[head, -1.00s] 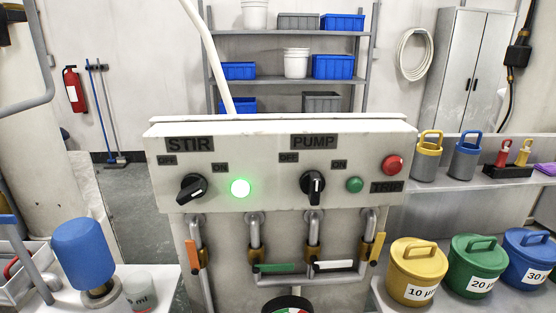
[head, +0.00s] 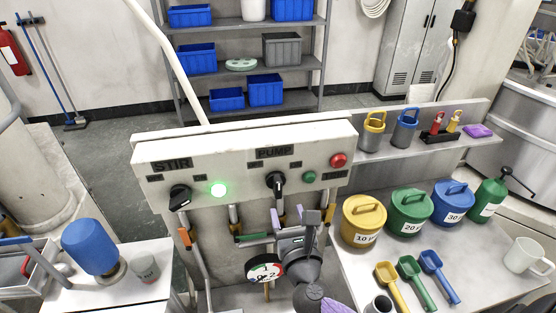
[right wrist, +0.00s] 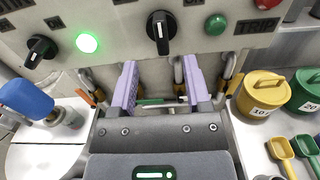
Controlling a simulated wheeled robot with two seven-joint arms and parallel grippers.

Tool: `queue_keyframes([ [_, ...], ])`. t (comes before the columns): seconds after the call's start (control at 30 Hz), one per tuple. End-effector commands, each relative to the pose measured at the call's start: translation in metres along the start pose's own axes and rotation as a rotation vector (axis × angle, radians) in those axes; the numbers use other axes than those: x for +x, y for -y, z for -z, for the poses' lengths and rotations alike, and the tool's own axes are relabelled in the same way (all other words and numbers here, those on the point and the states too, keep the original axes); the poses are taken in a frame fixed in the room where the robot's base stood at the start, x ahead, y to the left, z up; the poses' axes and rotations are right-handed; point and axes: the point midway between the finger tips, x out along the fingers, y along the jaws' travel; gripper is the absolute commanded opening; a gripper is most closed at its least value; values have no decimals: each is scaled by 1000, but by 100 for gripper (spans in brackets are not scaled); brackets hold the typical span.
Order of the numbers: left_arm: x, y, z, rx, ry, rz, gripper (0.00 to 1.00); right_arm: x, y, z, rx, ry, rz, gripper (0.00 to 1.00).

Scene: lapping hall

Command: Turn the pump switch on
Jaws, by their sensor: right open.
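The pump switch (head: 276,183) is a black rotary knob under the PUMP label on a white panel (head: 150,150). Its pointer stands about vertical, and the green lamp (head: 309,177) to its right is unlit. The switch also shows in the right wrist view (right wrist: 158,32). My right gripper (head: 287,214) is open and empty, just below and in front of the switch. Its two lilac fingers (right wrist: 159,82) point toward the panel, with the knob beyond and between them, apparently untouched. My left gripper is out of view.
The STIR knob (head: 180,196) is turned sideways beside a lit green lamp (head: 218,190). A red TRIP button (head: 338,160) sits at the right of the panel. Pipes with coloured valve handles and a round gauge (head: 265,268) lie below.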

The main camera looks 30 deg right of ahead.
Motion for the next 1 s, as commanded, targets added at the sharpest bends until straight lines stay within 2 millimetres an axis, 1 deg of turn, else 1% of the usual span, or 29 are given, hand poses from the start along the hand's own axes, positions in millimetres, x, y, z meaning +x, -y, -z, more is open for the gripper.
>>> queue_keyframes([
  [0.03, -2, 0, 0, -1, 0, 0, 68, 2, 0, -6, -14, 12, 0, 62],
  [0.13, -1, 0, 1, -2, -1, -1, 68, 17, 0, -5, -20, 16, 2, 62],
  [0.3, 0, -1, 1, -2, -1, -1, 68, 56, 0, -4, -17, 15, 1, 62],
  [0.4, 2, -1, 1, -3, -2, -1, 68, 76, 0, -3, -15, 13, 2, 62],
  [0.5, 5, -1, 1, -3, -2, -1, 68, 90, 0, -2, -15, 12, 1, 62],
  [0.63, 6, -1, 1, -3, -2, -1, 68, 98, 0, -3, -14, 11, 1, 62],
  [0.87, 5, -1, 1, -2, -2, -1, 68, 99, 0, -3, -14, 10, 0, 62],
  [0.9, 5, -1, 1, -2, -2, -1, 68, 99, 0, -4, -14, 10, 0, 58],
  [0.93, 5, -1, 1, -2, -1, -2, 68, 99, 0, -3, -14, 10, 0, 51],
  [0.97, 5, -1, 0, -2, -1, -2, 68, 99, 0, -3, -14, 10, 0, 45],
  [1.0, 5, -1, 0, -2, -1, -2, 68, 99, 0, -3, -13, 10, 0, 36],
])
